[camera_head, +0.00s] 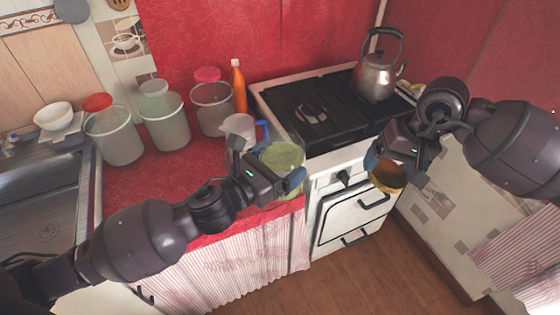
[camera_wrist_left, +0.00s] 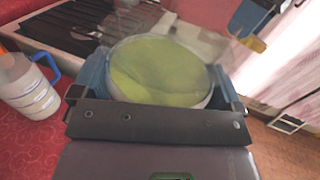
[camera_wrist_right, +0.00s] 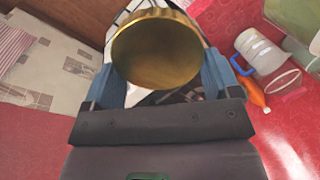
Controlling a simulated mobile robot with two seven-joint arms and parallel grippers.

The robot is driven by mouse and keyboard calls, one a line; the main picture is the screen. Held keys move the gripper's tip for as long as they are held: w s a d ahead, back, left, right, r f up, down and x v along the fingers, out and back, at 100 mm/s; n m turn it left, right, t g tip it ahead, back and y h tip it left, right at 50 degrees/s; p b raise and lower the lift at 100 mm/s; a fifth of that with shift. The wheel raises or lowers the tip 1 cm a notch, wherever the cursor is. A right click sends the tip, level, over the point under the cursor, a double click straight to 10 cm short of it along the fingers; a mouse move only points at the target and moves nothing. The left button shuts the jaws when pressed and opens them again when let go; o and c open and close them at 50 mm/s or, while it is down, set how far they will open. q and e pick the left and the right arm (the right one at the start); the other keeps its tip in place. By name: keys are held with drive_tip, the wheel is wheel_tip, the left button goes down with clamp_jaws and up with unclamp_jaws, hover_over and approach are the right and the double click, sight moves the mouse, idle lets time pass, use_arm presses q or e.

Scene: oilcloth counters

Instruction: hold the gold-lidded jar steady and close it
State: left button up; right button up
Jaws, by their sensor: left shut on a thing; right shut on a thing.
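The jar (camera_head: 283,157) is clear with green contents and stands open-topped near the counter's right end. My left gripper (camera_head: 279,172) is shut on its sides; the left wrist view shows the jar (camera_wrist_left: 160,70) between both fingers. Whether its base touches the counter is hidden. The gold lid (camera_head: 387,180) is apart from the jar, to its right, in front of the stove. My right gripper (camera_head: 388,165) is shut on the lid, which also shows between the fingers in the right wrist view (camera_wrist_right: 157,50).
Jars with a red lid (camera_head: 97,102), a green lid (camera_head: 153,87) and a pink lid (camera_head: 207,75) stand at the counter's back. A jug with a blue handle (camera_head: 239,127) is close behind my left gripper. An orange bottle (camera_head: 238,90) and a stove with a kettle (camera_head: 376,78) stand behind.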

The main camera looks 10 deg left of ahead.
drive_tip(key=w+a+r+h, duration=0.1)
drive_tip(key=a+r, duration=0.3)
drive_tip(key=a, duration=0.2)
drive_tip(key=w+a+r, duration=0.1)
drive_tip(key=a+r, duration=0.3)
drive_tip(key=a, duration=0.3)
drive_tip(key=h, duration=0.2)
approach(282, 164)
drive_tip(key=w+r, duration=0.1)
drive_tip(key=w, duration=0.5)
drive_tip(key=shift+s+a+r+n, duration=0.1)
drive_tip(key=shift+a+n, duration=0.05)
drive_tip(key=shift+n, duration=0.25)
drive_tip(key=shift+f, duration=2.05)
drive_tip(key=shift+f, duration=0.85)
drive_tip(key=shift+f, duration=0.55)
